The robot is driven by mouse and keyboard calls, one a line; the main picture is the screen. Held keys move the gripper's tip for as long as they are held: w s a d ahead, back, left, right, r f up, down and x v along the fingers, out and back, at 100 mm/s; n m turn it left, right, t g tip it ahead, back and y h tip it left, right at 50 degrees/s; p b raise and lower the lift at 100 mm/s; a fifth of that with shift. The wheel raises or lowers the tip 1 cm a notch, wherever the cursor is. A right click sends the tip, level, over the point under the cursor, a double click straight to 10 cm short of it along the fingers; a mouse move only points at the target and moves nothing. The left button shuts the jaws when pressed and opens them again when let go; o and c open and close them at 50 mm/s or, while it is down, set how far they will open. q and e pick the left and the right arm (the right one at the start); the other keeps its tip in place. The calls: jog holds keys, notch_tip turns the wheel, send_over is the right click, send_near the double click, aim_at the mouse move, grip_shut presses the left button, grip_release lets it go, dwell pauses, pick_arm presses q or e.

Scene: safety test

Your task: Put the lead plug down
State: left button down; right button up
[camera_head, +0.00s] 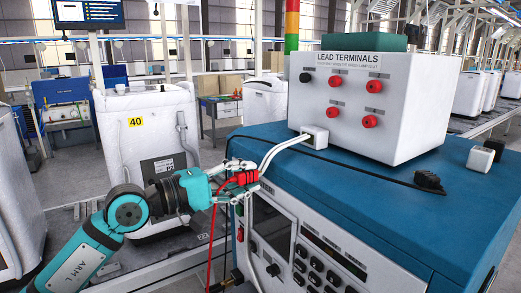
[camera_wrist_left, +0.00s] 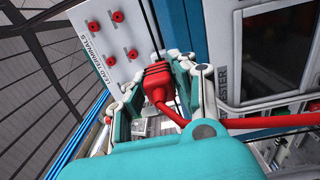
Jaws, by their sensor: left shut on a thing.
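The red lead plug (camera_head: 243,179) is in the fingers of my left gripper (camera_head: 240,184), beside the front left edge of the blue-topped tester (camera_head: 262,137). In the left wrist view the ribbed red plug (camera_wrist_left: 157,86) sits between the fingers of the left gripper (camera_wrist_left: 163,88). Its red lead (camera_head: 213,232) hangs down below the gripper. The lead terminals box (camera_head: 330,92) stands on the tester, with several red sockets and one black socket on its face. My right gripper is not in view.
A white plug (camera_head: 314,137) with a white cable lies on the tester top by the box. A white block (camera_head: 480,158) and a black block (camera_head: 427,180) lie at the right. A white unit marked 40 (camera_head: 147,150) stands behind my left arm. The front right tester top is clear.

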pick_arm(q)
jog(key=s+a+f+n+t+y, duration=0.2)
jog(key=s+a+f+n+y, duration=0.3)
jog(key=s+f+n, duration=0.2)
jog(key=s+a+f+n+t+y+p, duration=0.1)
jog(key=s+a+f+n+t+y, duration=0.2)
jog(key=f+n, duration=0.8)
jog(key=s+a+f+n+t+y+p, duration=0.1)
jog(key=s+a+f+n+t+y, duration=0.2)
jog(key=s+a+f+n+y, duration=0.3)
jog(key=s+a+f+n, duration=0.1)
jog(key=s+f+n, duration=0.2)
jog(key=s+n, duration=0.2)
jog(key=shift+s+a+f+n+y, duration=0.2)
jog(key=shift+f+n+y, duration=0.1)
jog(key=shift+y, duration=0.1)
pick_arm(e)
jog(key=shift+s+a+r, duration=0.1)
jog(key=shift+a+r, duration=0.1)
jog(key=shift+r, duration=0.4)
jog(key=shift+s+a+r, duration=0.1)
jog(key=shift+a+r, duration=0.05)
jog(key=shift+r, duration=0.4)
